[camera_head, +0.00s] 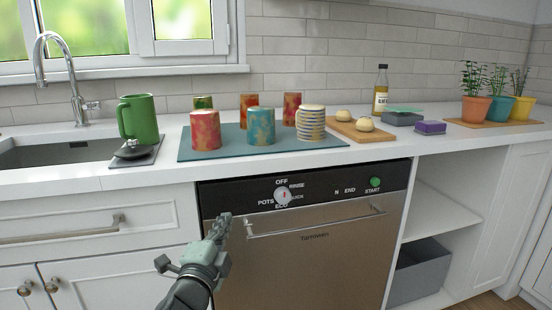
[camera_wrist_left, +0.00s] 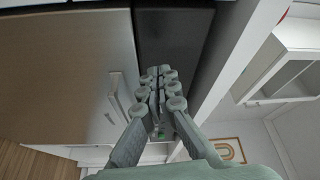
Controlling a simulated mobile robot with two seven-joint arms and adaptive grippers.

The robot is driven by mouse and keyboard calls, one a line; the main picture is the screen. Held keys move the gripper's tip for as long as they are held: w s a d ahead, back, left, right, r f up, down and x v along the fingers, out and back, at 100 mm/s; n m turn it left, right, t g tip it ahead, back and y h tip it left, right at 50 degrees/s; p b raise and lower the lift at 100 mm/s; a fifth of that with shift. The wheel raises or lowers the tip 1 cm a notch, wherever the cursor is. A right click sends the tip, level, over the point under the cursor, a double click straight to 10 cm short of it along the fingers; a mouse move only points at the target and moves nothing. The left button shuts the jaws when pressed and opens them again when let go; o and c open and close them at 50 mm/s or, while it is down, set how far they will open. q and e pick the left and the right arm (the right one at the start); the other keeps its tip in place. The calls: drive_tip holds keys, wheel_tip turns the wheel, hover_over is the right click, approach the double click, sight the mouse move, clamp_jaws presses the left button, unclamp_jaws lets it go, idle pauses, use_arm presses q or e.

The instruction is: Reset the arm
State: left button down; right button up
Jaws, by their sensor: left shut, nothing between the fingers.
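My left gripper (camera_head: 222,222) is in front of the dishwasher (camera_head: 315,265), near the left end of its handle (camera_head: 300,226). Its fingers are together with nothing between them. In the left wrist view the shut fingers (camera_wrist_left: 160,75) lie over the dishwasher's dark control panel (camera_wrist_left: 175,40), with the steel door (camera_wrist_left: 70,80) to the left. I cannot tell whether the fingers touch the dishwasher. The door looks closed. My right gripper is in neither view.
Several mugs stand on a teal mat (camera_head: 190,150) on the counter. A green mug (camera_head: 138,118) is by the sink (camera_head: 50,150). A wooden board (camera_head: 350,128), a bottle (camera_head: 381,88) and potted plants (camera_head: 475,108) are to the right. Open shelves hold a grey bin (camera_head: 420,270).

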use_arm(q)
drive_tip(key=s+a+f+n+g+y, duration=0.1)
drive_tip(key=s+a+f+n+g, duration=0.25)
drive_tip(key=f, duration=0.35)
drive_tip(key=s+a+f+n+g+y, duration=0.2)
drive_tip(key=s+a+f+n, duration=0.15)
drive_tip(key=f, duration=0.45)
drive_tip(key=s+a+f+n+g+y, duration=0.1)
drive_tip(key=s+a+f+n+g, duration=0.1)
drive_tip(key=s+a+f, duration=0.35)
drive_tip(key=s+a+f+n+g, duration=0.1)
drive_tip(key=s+f+n+g, duration=0.2)
drive_tip(key=s+f, duration=0.4)
drive_tip(key=s+a+f+n+g+p, duration=0.1)
drive_tip(key=s+f+g, duration=0.4)
drive_tip(key=s, duration=0.9)
wheel_tip(320, 180, down, 3)
drive_tip(key=shift+a+f+n, duration=0.15)
drive_tip(key=shift+a+n, duration=0.4)
drive_tip(key=shift+n, duration=0.65)
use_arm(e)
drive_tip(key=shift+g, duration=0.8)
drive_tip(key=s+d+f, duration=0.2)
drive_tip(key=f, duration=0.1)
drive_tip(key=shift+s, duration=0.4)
